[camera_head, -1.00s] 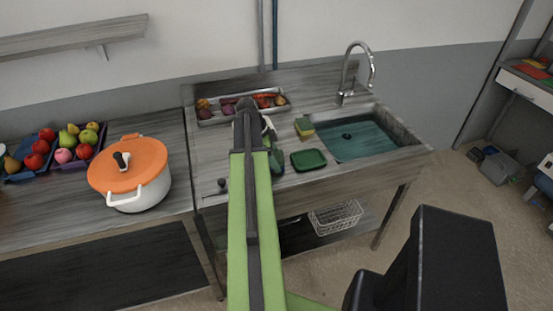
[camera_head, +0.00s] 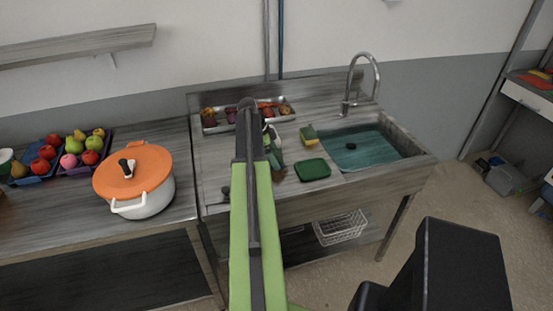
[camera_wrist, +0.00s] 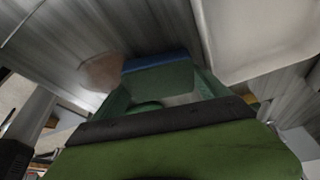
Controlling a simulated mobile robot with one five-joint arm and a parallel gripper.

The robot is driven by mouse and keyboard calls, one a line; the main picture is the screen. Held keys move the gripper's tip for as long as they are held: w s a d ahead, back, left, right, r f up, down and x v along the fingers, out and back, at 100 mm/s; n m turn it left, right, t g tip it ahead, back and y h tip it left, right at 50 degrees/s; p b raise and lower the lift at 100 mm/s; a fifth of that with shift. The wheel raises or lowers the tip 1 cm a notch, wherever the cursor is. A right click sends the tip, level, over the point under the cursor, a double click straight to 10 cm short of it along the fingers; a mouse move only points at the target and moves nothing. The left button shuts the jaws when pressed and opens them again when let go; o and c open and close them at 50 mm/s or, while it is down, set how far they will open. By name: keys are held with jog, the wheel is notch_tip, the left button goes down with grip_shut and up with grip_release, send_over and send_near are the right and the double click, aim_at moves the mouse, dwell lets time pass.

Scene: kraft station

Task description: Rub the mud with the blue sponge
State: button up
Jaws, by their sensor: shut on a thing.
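The blue sponge (camera_wrist: 157,63) shows in the wrist view as a block with a blue strip on top and a grey-green face. My gripper (camera_wrist: 155,88) is shut on it, with green fingers on both sides. A brownish patch, likely the mud (camera_wrist: 101,72), lies on the grey worktop just left of the sponge. I cannot tell whether the sponge touches it. In the head view my gripper (camera_head: 272,146) is over the counter left of the sink, partly behind my arm. A small brown spot shows just below it; the sponge cannot be made out there.
A green tray (camera_head: 312,170) and a yellow-green sponge (camera_head: 309,135) lie right of my gripper, before the sink (camera_head: 362,147). A metal tray of vegetables (camera_head: 212,123) stands behind. An orange-lidded pot (camera_head: 135,180) and fruit crates (camera_head: 71,169) are on the left counter.

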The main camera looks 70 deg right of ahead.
aim_at(283, 187)
jog(key=shift+w+a, duration=0.5)
jog(key=shift+w, duration=0.4)
jog(key=shift+s+a+f, duration=0.15)
jog(key=shift+s+a, duration=1.15)
jog(key=shift+a, duration=0.2)
jog(key=shift+s+a, duration=1.05)
jog(key=shift+a, duration=0.15)
jog(key=shift+s+a, duration=1.1)
jog(key=shift+a, duration=0.3)
jog(key=shift+s+a, duration=1.1)
jog(key=shift+a, duration=0.25)
jog(key=shift+w, duration=0.15)
